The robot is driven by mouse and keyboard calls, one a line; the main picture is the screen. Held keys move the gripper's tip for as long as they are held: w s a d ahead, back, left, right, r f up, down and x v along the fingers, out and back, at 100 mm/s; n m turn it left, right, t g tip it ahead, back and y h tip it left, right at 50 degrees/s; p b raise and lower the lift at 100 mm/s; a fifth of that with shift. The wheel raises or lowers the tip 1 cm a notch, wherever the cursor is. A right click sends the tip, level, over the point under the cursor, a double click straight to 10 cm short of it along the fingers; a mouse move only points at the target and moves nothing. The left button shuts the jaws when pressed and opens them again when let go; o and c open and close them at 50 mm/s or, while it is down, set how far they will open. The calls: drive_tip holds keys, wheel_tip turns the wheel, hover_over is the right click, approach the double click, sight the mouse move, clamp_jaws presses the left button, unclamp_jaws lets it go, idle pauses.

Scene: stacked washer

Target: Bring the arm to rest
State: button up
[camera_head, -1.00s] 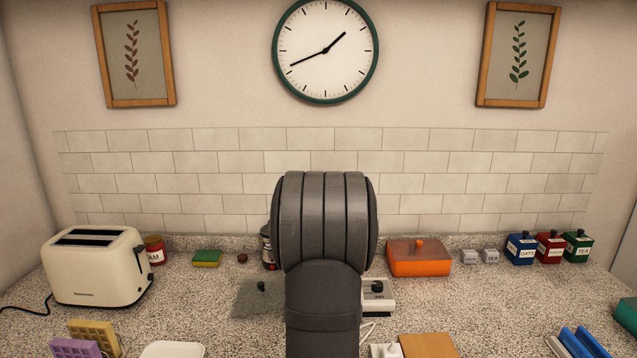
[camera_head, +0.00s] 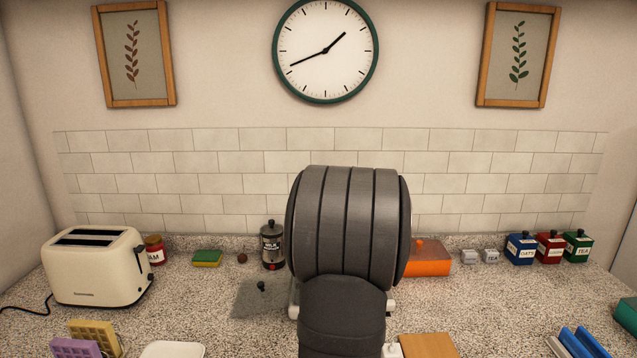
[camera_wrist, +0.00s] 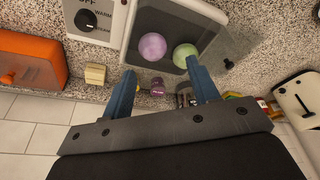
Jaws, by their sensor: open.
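My arm (camera_head: 345,235) rises in the middle of the head view, its dark grey links in front of the worktop. My gripper is hidden in that view. In the wrist view my gripper (camera_wrist: 163,90) has its two blue fingers spread wide apart, with nothing held between them. Beyond the fingertips is a grey-floored, light-rimmed container with a purple ball (camera_wrist: 152,46) and a green ball (camera_wrist: 185,56) in it. The gap between fingers and container cannot be judged.
A white unit with a dial marked OFF and WARM (camera_wrist: 96,20) stands beside the container. A cream toaster (camera_head: 97,267) is at left, an orange box (camera_head: 428,262) right of my arm, and several labelled canisters (camera_head: 520,249) at back right.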

drive_tip(key=s+d+f+m+g+h, duration=0.1)
drive_tip(key=s+d+m+h, duration=0.1)
drive_tip(key=s+d+m, duration=0.95)
drive_tip(key=s+d+f+m+h, duration=0.2)
drive_tip(key=s+d+m, duration=0.5)
drive_tip(key=s+d, duration=0.8)
drive_tip(key=shift+w+a+f, duration=0.45)
drive_tip(key=shift+w+f, duration=0.35)
drive_tip(key=shift+w, duration=0.65)
drive_tip(key=shift+w+a+f, duration=0.5)
drive_tip(key=shift+w+f, duration=0.35)
drive_tip(key=shift+w, duration=0.65)
drive_tip(key=shift+w+a+f, duration=0.45)
drive_tip(key=shift+w+f, duration=0.35)
drive_tip(key=shift+w, duration=0.65)
